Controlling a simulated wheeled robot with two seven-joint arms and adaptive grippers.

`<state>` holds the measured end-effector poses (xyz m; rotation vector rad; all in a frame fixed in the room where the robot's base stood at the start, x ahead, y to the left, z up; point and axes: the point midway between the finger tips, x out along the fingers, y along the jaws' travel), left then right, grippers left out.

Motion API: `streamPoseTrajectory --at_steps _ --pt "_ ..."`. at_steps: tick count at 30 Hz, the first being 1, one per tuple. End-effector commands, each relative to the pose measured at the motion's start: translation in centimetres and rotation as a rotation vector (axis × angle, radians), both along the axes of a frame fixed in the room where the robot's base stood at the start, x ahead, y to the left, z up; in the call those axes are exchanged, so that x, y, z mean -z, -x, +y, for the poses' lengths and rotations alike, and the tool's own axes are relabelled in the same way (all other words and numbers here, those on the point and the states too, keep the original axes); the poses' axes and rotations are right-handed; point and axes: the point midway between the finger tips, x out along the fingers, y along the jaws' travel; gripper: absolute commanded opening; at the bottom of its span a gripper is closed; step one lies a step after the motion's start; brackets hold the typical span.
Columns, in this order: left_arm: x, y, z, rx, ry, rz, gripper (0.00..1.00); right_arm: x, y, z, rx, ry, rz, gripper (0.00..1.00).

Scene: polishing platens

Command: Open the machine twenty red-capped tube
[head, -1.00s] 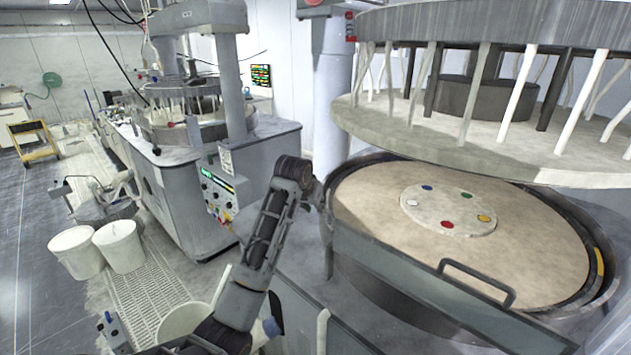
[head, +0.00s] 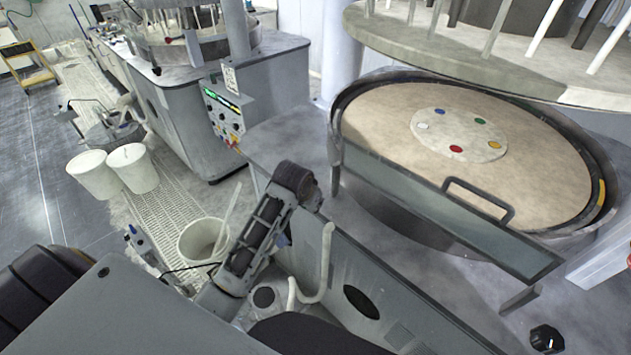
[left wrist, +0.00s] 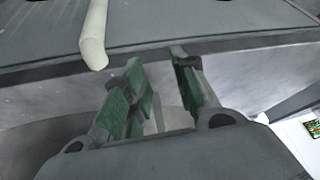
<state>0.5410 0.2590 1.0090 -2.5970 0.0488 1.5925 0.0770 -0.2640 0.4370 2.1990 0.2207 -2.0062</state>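A polishing machine stands at right in the head view. Its round beige platen (head: 385,125) carries a pale centre disc with several coloured spots, one of them red (head: 456,149). A grey-green panel (head: 415,200) with a dark handle (head: 478,197) runs along its front. The upper plate (head: 440,50) hangs above on pale rods, apart from the platen. I make out no red-capped tube. My left gripper (left wrist: 158,64) shows in the left wrist view, its green-padded fingers apart and nothing visible between them. A pale rounded rod end (left wrist: 93,40) lies beyond it. My right gripper is out of view.
A second machine (head: 185,105) with a control panel (head: 223,115) stands at left. White buckets (head: 93,176) stand on the floor, and another (head: 203,240) stands nearer. A pale hose (head: 326,262) rises by the near machine's base. Open floor lies at far left.

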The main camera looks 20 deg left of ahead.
Motion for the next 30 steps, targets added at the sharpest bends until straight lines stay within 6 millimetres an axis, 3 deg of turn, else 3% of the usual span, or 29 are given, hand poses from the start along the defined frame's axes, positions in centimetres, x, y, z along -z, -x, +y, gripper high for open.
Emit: streamPoseTrajectory --at_steps 12,23,30 --pt "4.5 8.6 -1.7 0.038 -0.003 0.074 0.28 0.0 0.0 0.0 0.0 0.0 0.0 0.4" --pt "7.1 12.7 -2.5 0.056 0.001 0.112 0.28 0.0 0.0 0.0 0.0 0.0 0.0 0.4" --pt "9.8 14.6 -3.0 0.065 0.003 0.141 0.28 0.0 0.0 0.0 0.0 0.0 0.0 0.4"
